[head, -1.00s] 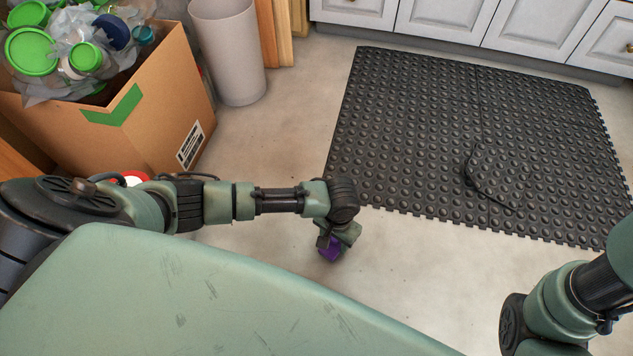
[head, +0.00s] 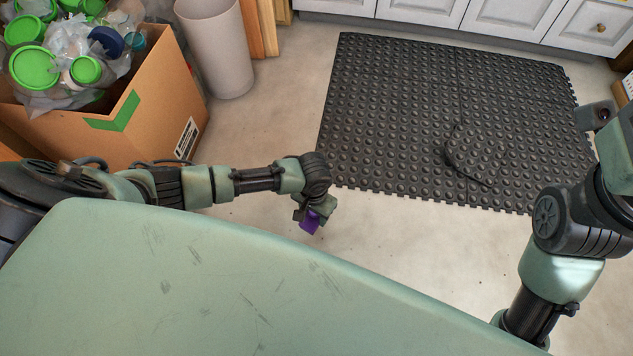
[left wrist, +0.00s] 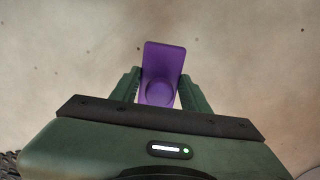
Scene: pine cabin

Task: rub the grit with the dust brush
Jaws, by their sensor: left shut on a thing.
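My left gripper (head: 306,212) is shut on a purple thing (head: 310,222), which I take to be the dust brush, low over the bare floor in front of the mat. In the left wrist view my left gripper (left wrist: 160,88) has its two green fingers on either side of the purple piece (left wrist: 161,62), a plate with a round hollow. Its bristles are hidden, and I cannot tell whether it touches the floor. Small dark specks of grit (left wrist: 247,47) lie scattered on the pale floor ahead of it. My right arm shows at the right; its gripper is not clearly in view.
A black studded mat (head: 390,110) with a raised flap covers the floor ahead. A cardboard box (head: 150,125) of jars and a grey bin (head: 217,50) stand at the left. White cabinets (head: 500,22) line the back. Bare floor lies between bin and mat.

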